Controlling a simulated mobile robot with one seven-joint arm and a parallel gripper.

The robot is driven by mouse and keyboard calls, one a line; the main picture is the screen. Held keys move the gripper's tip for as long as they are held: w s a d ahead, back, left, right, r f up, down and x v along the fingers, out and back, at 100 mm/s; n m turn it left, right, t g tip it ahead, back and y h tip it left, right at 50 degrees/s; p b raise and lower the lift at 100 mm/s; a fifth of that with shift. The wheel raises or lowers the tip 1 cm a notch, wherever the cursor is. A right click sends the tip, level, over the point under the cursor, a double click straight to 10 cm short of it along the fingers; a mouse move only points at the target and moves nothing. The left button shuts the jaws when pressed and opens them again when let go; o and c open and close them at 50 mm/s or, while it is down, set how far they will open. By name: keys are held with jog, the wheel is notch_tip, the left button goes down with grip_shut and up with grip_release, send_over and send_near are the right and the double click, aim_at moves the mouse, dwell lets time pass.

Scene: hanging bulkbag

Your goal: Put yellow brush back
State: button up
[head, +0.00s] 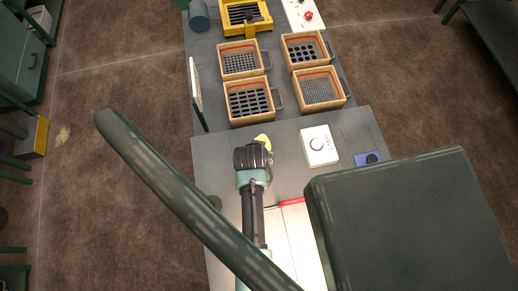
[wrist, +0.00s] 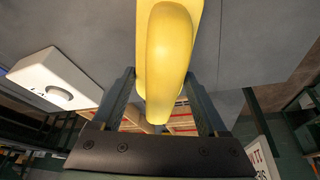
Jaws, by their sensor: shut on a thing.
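The rest of the brush is hidden by my gripper there. I cannot tell whether the brush touches the table.
Several wooden boxes with perforated inserts (head: 247,97) stand beyond my gripper. A white box with a round dial (head: 319,146) is to the right, with a blue item (head: 366,159) beside it. A thin upright panel (head: 196,92) stands at the left edge. A yellow tray (head: 243,16) is at the back.

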jog(key=shift+f, duration=0.45)
jog(key=o, duration=1.2)
jog(key=shift+f, duration=0.15)
jog(key=v, duration=1.2)
jog(key=shift+d, duration=0.15)
